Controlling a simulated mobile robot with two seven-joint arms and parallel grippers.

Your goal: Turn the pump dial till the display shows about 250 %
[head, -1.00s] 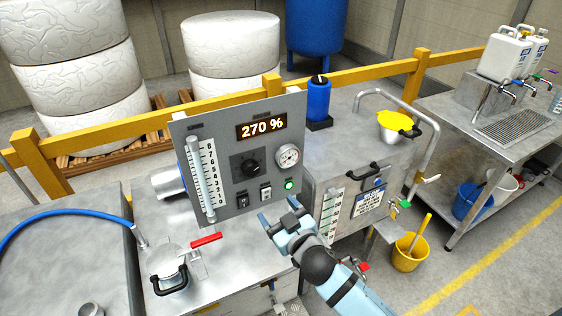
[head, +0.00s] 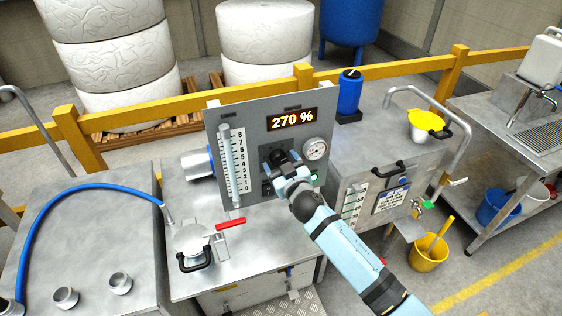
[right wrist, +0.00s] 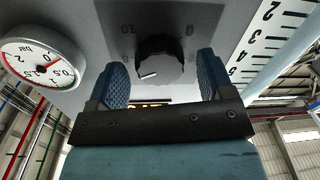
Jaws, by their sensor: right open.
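The display (head: 292,119) on the grey control panel (head: 250,115) reads 270 %. The black pump dial (right wrist: 160,57) shows in the right wrist view with a white pointer mark, between and beyond my fingertips. In the head view my right gripper (head: 283,165) covers most of the dial. In the right wrist view the two blue fingers of the right gripper (right wrist: 162,80) stand apart, one on each side of the dial, with gaps between them and it. Nothing is held. My left gripper is not in view.
A pressure gauge (head: 316,148) sits right of the dial and a scale tube (head: 231,165) left of it. A red-handled lever (head: 230,223) and a lidded port (head: 190,240) are below on the steel top. A blue bottle (head: 349,92) stands behind right.

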